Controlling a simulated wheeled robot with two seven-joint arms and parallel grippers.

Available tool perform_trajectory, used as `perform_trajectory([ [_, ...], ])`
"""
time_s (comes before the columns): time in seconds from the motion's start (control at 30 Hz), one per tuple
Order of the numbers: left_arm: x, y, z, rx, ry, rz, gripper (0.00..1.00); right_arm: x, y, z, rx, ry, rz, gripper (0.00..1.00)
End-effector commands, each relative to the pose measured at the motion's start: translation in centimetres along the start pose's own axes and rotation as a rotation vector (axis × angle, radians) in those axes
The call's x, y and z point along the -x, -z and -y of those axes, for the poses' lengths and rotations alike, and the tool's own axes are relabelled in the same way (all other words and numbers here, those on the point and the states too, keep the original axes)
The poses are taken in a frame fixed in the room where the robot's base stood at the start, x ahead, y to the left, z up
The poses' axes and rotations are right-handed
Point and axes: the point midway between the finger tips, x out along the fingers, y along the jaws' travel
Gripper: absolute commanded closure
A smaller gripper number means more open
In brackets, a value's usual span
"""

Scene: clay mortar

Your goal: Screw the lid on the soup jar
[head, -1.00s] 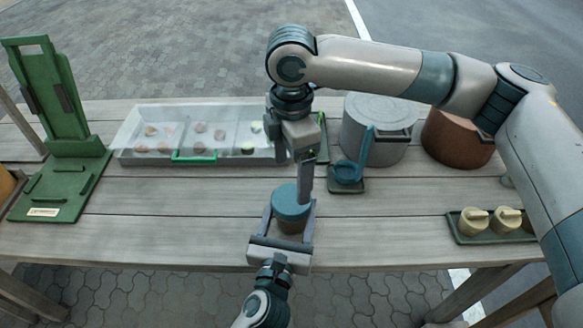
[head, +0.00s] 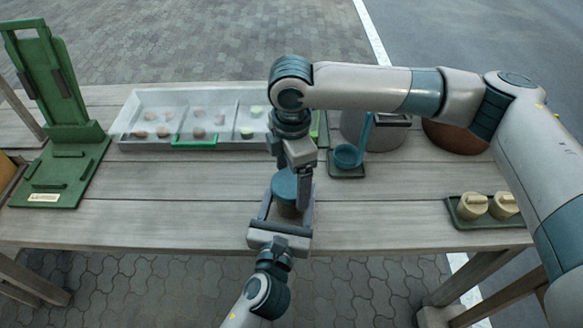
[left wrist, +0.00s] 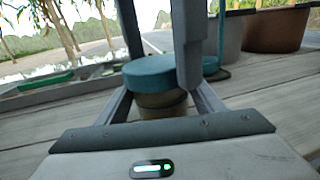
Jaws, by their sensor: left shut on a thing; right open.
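The soup jar (left wrist: 160,105) is a tan jar standing upright between the fingers of my left gripper (head: 285,212), which is shut on its body. The round teal lid (head: 284,184) sits on top of the jar and also shows in the left wrist view (left wrist: 158,72). I cannot tell how tightly it is seated. My right gripper (head: 293,188) points down at the lid and is open. In the left wrist view its two fingers (left wrist: 160,50) come down on either side of the lid, one in front of the lid's right part. Contact is unclear.
A clear-lidded tray (head: 150,112) with several food pieces lies behind. A teal ladle (head: 348,155) rests on a green stand, near a grey pot (head: 360,135) and brown pot (head: 455,138). A green rack (head: 60,130) stands left. A tray (head: 470,222) holds yellowish containers. The front-left tabletop is clear.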

Motion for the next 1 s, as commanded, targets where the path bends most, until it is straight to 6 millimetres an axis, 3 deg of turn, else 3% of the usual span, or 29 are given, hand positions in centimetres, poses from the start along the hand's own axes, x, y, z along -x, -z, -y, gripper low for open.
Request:
perform_trajectory([
  [0.33, -0.01, -0.07, 0.00, 0.000, 0.000, 0.001, 1.00, -0.32, 0.00, 0.00, 0.000, 0.000, 0.000, 0.16],
  [0.53, -0.01, -0.07, 0.00, 0.000, 0.000, 0.001, 1.00, -0.30, 0.00, 0.00, 0.000, 0.000, 0.000, 0.59],
  [1.0, -0.01, -0.06, 0.01, 0.000, 0.000, 0.001, 1.00, -0.25, 0.05, -0.02, -0.151, -0.001, -0.002, 0.59],
])
